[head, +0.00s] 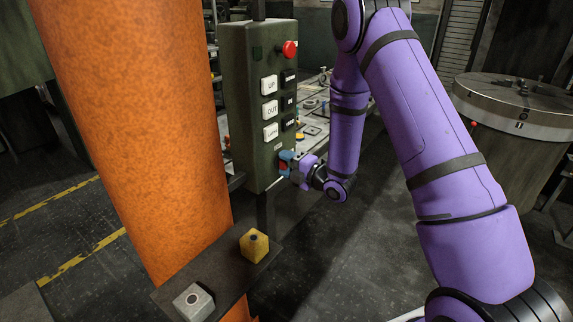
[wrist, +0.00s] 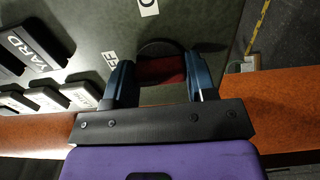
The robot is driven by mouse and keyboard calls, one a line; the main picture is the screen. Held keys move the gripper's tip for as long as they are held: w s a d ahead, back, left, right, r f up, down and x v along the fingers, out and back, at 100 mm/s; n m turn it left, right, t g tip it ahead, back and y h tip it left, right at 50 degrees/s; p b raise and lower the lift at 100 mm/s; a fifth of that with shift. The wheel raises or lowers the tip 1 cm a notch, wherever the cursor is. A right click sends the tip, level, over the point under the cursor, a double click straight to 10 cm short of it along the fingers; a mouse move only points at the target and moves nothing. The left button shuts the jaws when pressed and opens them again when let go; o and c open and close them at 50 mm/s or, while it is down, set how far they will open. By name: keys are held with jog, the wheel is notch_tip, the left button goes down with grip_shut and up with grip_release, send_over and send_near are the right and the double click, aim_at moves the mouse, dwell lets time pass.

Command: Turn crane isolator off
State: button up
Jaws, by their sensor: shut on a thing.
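The crane control box (head: 245,130) is a tall dark green pendant panel at the centre left of the head view. Near its lower end my gripper (head: 286,163) reaches in from the right against its face. In the wrist view my gripper (wrist: 161,78) has a blue finger on each side of a dark red isolator knob (wrist: 161,68) with a dark round surround, and is shut on it. Small white labels sit around the knob; one at the left (wrist: 109,59) is partly covered by a finger. The knob's exact setting is hard to read.
The panel carries a red mushroom button (head: 289,49) and white and black push buttons (head: 269,108). An orange column (head: 135,120) stands at left. A shelf (head: 222,275) below holds a yellow block (head: 254,246) and a grey block (head: 193,302). A round metal table (head: 520,105) stands at right.

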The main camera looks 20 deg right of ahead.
jog(key=shift+f, duration=0.1)
jog(key=o, duration=0.9)
jog(key=shift+o, duration=0.2)
jog(key=shift+s+d, duration=0.1)
jog(key=v, duration=1)
jog(key=shift+s+d, duration=0.15)
jog(key=shift+s, duration=0.1)
